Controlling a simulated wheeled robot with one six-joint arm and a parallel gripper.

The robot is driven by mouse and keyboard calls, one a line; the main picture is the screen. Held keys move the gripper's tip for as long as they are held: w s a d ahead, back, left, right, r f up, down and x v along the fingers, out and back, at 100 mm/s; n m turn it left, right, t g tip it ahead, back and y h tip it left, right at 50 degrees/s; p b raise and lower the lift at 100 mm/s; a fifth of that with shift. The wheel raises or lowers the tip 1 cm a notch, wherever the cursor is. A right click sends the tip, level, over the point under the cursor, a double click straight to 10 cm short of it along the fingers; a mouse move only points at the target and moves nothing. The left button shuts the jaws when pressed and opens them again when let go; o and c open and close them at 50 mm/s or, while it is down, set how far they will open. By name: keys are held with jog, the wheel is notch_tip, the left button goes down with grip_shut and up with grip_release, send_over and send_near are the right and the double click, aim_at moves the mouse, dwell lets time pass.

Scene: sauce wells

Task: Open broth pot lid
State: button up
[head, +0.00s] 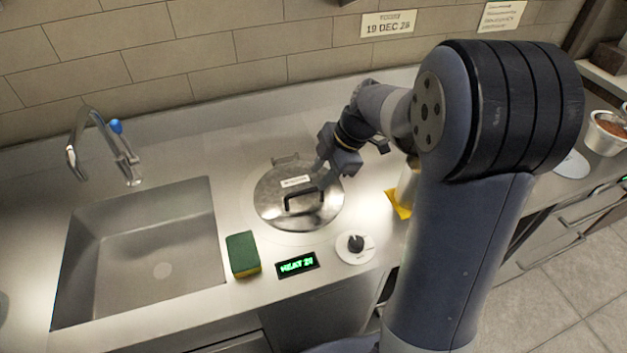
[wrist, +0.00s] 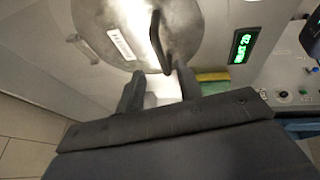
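The broth pot lid (head: 272,208) is a round steel lid set at the counter's middle, with a white label and a raised black handle (head: 304,192). It looks closed; the pot below is hidden. In the wrist view the lid (wrist: 95,25) fills the upper middle, and its handle (wrist: 156,42) stands just beyond my fingertips. My gripper (wrist: 160,78) is open, with a clear gap between its two fingers and nothing held. In the head view my gripper (head: 324,166) is above the lid's upper right part, near the handle. I cannot tell whether a finger touches the lid.
A green and yellow sponge (head: 243,254), a heat display (head: 297,264) and a black knob (head: 356,243) lie in front of the lid. A sink (head: 150,245) with a faucet (head: 128,160) is at left. A yellow item (head: 399,204) stands right of the lid, partly behind my arm.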

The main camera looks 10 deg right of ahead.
aim_at(310, 189)
jog(key=shift+x, duration=2.4)
grip_shut()
